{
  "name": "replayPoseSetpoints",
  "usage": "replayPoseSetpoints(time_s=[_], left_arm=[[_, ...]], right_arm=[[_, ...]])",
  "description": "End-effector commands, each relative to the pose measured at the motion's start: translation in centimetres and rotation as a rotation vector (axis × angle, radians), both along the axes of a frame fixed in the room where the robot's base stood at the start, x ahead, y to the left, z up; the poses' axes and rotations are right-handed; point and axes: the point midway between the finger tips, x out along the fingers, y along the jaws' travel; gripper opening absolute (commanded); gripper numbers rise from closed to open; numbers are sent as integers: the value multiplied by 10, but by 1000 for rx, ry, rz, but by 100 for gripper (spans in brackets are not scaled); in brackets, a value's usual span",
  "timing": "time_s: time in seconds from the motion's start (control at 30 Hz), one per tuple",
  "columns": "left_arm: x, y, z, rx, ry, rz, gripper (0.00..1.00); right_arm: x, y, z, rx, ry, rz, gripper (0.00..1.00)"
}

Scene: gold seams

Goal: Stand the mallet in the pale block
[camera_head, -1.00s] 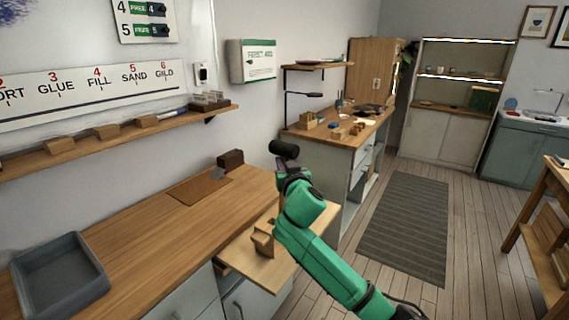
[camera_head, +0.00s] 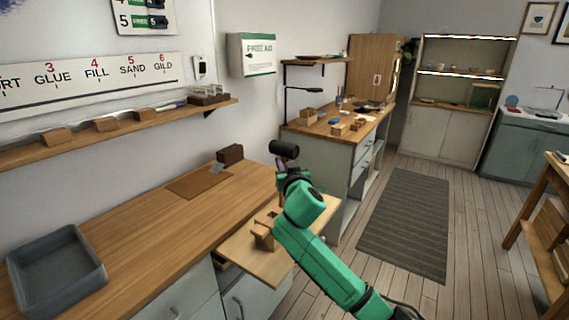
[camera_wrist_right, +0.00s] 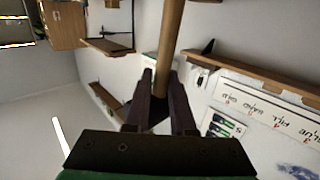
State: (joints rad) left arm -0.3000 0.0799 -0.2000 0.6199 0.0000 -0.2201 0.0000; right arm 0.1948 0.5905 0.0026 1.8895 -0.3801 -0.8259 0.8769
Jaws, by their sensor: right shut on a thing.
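The mallet shows its black head (camera_head: 284,149) above my right gripper in the head view, head up. My right gripper (camera_head: 285,178) is shut on its handle, and the wrist view shows the wooden handle (camera_wrist_right: 170,40) between the two dark fingers (camera_wrist_right: 160,88). The mallet head is outside the wrist view. My left gripper is not in view.
The pull-out board (camera_head: 250,254) juts from the long wooden bench (camera_head: 140,225). A grey tray (camera_head: 95,275), a brown mat (camera_head: 190,188) and a dark brown block (camera_head: 230,154) are on the bench. A wall shelf (camera_head: 80,137) runs above. Floor at right is mostly open.

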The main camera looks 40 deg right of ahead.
Motion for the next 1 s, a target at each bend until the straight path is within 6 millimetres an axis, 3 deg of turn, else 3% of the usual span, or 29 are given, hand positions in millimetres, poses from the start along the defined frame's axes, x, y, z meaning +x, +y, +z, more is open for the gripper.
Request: replayPoseSetpoints(time_s=[0.9, 0.93, 1.0], left_arm=[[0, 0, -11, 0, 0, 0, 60], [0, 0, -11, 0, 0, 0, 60], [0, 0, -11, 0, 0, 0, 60]], right_arm=[[0, 0, -13, -1, -2, 0, 0], [0, 0, -13, -1, -2, 0, 30], [0, 0, -13, -1, -2, 0, 57]])
